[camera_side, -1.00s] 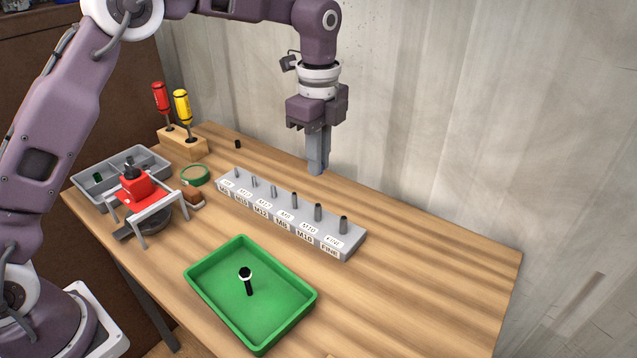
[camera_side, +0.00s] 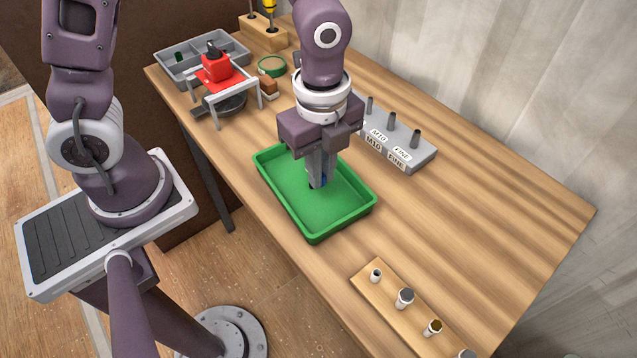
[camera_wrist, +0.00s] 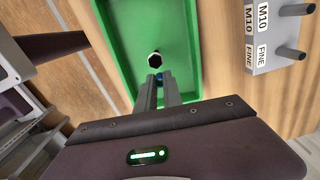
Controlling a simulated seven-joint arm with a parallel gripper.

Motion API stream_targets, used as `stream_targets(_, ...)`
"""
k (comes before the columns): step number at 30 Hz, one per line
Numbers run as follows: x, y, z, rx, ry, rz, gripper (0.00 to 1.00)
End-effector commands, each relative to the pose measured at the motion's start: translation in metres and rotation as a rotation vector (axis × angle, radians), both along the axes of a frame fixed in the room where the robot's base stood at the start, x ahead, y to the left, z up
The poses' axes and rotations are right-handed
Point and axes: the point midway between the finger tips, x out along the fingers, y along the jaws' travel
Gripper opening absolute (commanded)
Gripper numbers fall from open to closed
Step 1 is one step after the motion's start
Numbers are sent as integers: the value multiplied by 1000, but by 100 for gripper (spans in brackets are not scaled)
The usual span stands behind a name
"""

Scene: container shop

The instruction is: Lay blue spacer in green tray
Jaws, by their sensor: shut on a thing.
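The green tray (camera_side: 345,212) lies on the wooden table, and it also fills the middle of the wrist view (camera_wrist: 182,30). My gripper (camera_side: 319,184) points down inside the tray's outline in the side view. It is shut on the blue spacer (camera_side: 324,180), of which only a small blue part shows between the fingertips. The spacer also shows at the fingertips (camera_wrist: 160,75) in the wrist view. I cannot tell whether it touches the tray floor.
A grey labelled rack with pins (camera_side: 420,158) stands behind the tray. A wooden strip with several small fittings (camera_side: 385,292) lies at the front right. A red-topped stand (camera_side: 220,72), a grey divided bin (camera_side: 180,68) and a green ring (camera_side: 272,66) are at the back left.

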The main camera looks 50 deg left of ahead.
Motion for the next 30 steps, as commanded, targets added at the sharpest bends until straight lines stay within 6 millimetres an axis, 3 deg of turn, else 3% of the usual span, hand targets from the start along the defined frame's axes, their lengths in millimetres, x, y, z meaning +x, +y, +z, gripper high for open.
stream_targets(6, -1, 0, -39, 2, 5, -1, 0)
stream_targets(17, 0, 0, -46, 1, 1, 0, 0)
stream_targets(18, 0, 0, -46, 1, 1, 1, 15)
stream_targets(21, 0, 0, -46, 0, 1, 0, 32)
stream_targets(30, 1, 0, -45, 0, 0, 0, 32)
